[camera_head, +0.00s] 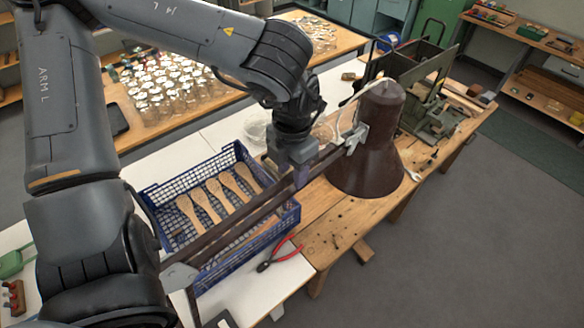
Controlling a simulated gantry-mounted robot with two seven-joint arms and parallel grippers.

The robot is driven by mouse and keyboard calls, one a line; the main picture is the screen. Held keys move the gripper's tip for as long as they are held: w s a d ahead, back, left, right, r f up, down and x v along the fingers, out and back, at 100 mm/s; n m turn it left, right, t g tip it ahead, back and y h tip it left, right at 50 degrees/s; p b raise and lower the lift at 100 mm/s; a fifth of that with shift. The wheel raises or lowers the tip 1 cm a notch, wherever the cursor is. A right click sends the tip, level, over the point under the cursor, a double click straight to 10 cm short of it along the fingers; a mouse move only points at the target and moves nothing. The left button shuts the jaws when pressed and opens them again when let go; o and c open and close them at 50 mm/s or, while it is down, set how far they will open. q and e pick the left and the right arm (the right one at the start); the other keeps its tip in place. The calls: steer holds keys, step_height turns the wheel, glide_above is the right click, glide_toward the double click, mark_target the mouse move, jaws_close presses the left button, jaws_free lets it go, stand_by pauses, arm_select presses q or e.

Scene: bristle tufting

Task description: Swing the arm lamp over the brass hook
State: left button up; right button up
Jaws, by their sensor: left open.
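The arm lamp has a large dark brown bell-shaped shade (368,160) over the wooden bench. Its long dark arm (232,228) runs from the lower left up to a metal joint beside the shade, and a pale cable loops over the top. My left gripper (303,172) is open at the lamp's arm, a little left of the shade. Its fingers are partly hidden, and I cannot tell whether they touch the arm. I cannot make out the brass hook. My right gripper is not in view.
A blue crate (150,192) holding several wooden brush backs stands under the lamp arm. Red-handled pliers (281,254) lie in front of it. A metal bench machine (436,118) stands behind the shade. Several glass jars (165,88) fill the back table. The right-hand floor is clear.

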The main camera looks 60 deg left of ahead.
arm_select(q)
step_height(320, 180, up, 11)
steer(key=shift+b, duration=0.4)
stand_by(0.5)
